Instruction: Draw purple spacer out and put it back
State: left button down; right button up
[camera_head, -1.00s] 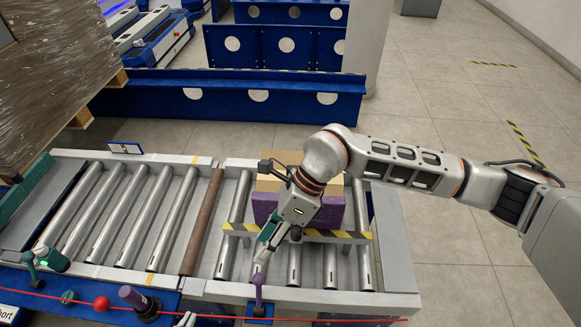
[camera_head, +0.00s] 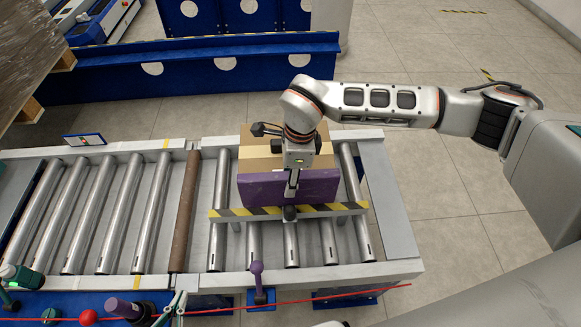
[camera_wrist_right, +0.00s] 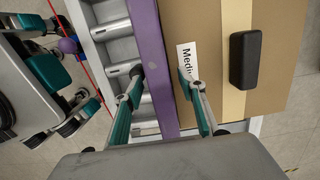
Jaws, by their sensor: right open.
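The purple spacer (camera_head: 320,187) stands as a block across the rollers, against the near side of the cardboard box (camera_head: 257,147). In the right wrist view it is a purple strip (camera_wrist_right: 151,35) along the box (camera_wrist_right: 285,50). My right gripper (camera_wrist_right: 163,76) is open, one finger on each side of the strip. The far finger overlaps the box's white label; contact with the spacer cannot be told. In the head view this gripper (camera_head: 290,203) points down over the spacer. My left gripper (camera_head: 173,304) is only partly visible at the bottom edge, and its opening is unclear.
A yellow-black striped bar (camera_head: 232,212) crosses the rollers in front of the spacer. A purple lever (camera_head: 256,270) stands at the conveyor's near edge, with a red line (camera_head: 340,294) beside it. Empty rollers (camera_head: 113,215) lie left. A blue barrier (camera_head: 190,73) stands behind.

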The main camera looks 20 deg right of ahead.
pick_arm(q)
jog(key=shift+w+a+r, duration=0.15)
jog(key=shift+w+a, duration=0.1)
pick_arm(e)
jog(key=shift+a+f, duration=0.1)
jog(key=shift+f, duration=0.4)
grip_shut()
jog(key=shift+w+r, duration=0.1)
jog(key=shift+r, duration=0.1)
